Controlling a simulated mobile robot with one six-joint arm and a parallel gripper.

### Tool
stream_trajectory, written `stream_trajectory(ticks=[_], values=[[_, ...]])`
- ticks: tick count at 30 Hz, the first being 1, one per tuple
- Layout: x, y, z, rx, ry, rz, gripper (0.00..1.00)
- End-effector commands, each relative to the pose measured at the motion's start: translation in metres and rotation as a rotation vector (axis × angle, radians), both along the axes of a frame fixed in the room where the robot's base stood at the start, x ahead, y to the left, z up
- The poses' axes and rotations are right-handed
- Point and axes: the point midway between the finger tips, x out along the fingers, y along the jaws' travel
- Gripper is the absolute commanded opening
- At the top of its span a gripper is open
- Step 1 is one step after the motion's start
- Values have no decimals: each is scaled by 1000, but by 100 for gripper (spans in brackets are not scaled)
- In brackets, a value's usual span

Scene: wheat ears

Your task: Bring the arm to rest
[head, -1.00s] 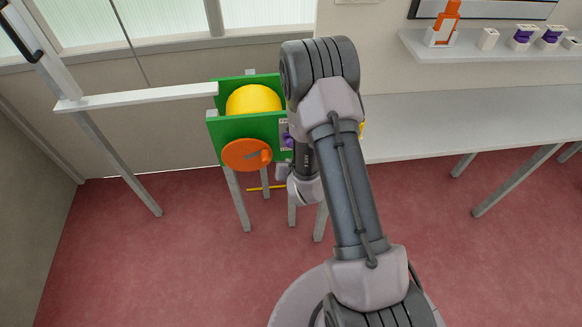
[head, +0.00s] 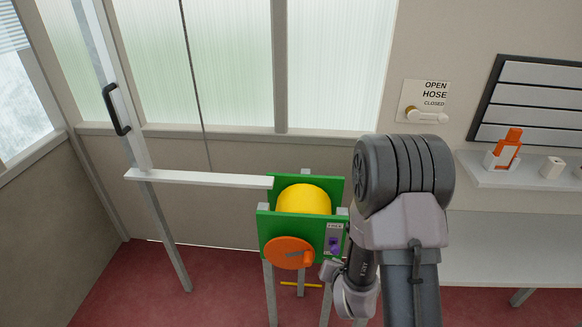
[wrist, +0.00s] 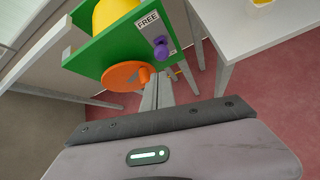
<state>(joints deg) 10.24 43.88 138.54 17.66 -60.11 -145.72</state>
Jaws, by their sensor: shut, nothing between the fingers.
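My arm (head: 405,175) is raised and bent in the head view, standing in front of the right side of a green machine (head: 289,238). My gripper (wrist: 160,85) is shut and empty in the wrist view, its fingers pointing toward the machine's orange disc and purple knob. I cannot tell whether the fingertips touch the machine. The machine has a yellow drum (head: 303,200), an orange disc with a handle (head: 289,253), and a purple knob (wrist: 161,47) beside a label reading FREE. In the head view my wrist hides part of the machine's right side.
A white bar (head: 200,179) runs left from the machine to a slanted post with a black handle (head: 116,110). A white table (head: 500,245) stands at right, below a shelf (head: 520,172) with small items. Red floor is open at left.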

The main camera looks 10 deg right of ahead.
Motion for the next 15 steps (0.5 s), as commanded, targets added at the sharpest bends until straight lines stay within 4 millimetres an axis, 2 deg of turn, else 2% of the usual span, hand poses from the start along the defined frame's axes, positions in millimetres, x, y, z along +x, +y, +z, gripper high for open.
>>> stream_trajectory(ticks=[2,4,5,7,9,11,12,15], values=[[6,3,18,175,-31,-157,0],[3,12,46,461,-56,-411,0],[-3,18,60,604,-64,-539,0],[-27,36,89,931,-69,-848,0],[-62,56,114,1238,-61,-1170,0],[-98,74,129,1467,-45,-1445,0],[-123,85,137,1597,-31,-1622,0],[-180,108,146,1825,0,-2013,0]])
